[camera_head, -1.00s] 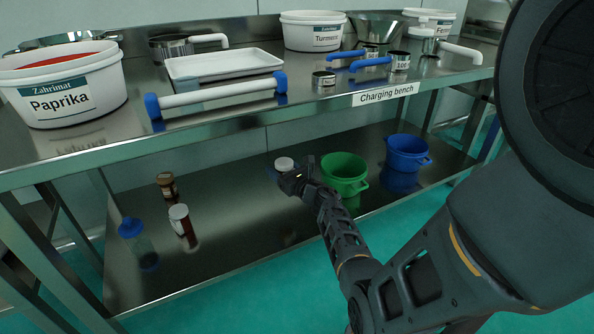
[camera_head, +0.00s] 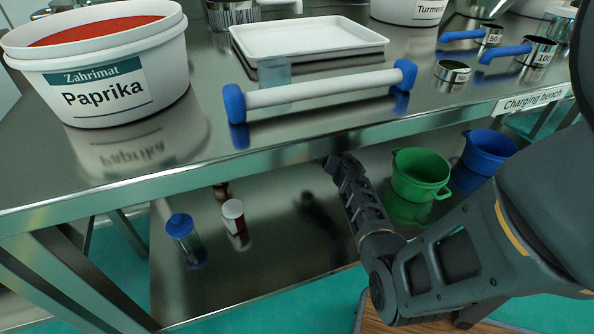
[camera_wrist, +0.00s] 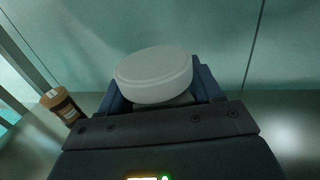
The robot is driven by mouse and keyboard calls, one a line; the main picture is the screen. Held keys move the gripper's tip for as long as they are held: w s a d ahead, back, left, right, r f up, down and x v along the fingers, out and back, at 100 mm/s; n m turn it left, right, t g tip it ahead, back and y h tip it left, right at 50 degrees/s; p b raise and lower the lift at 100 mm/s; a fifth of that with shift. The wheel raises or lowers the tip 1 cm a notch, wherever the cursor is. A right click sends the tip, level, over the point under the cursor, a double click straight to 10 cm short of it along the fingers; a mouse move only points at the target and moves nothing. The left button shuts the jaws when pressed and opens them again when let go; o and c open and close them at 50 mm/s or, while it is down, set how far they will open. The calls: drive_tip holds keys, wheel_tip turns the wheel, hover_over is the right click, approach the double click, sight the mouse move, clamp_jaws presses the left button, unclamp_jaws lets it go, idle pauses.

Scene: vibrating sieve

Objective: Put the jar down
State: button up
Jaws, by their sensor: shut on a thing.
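The held jar shows in the wrist view as a round white lid (camera_wrist: 153,76); the rest of its body is hidden by my gripper. My gripper (camera_wrist: 162,92) is shut on this jar, with a dark blue finger on each side. In the head view my gripper (camera_head: 333,163) reaches under the bench top, above the lower shelf (camera_head: 290,245). There the bench edge hides the fingertips and the jar. A dark reflection lies on the shelf below. I cannot tell whether the jar touches the shelf.
A green bucket (camera_head: 420,176) and a blue bucket (camera_head: 488,152) stand right of my arm. The bench edge (camera_head: 270,155) is close above my gripper.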

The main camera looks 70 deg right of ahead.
drive_tip(key=w+a+f+b, duration=0.1)
drive_tip(key=a+f, duration=0.1)
drive_tip(key=w+a+f+b, duration=0.2)
drive_tip(key=a, duration=0.1)
drive_tip(key=w+a+f+b, duration=0.2)
drive_tip(key=shift+a, duration=0.4)
wheel_tip(320, 180, down, 4)
drive_tip(key=b, duration=0.3)
drive_tip(key=shift+w, duration=0.1)
drive_tip(key=shift+r, duration=0.15)
drive_tip(key=o, duration=1.1)
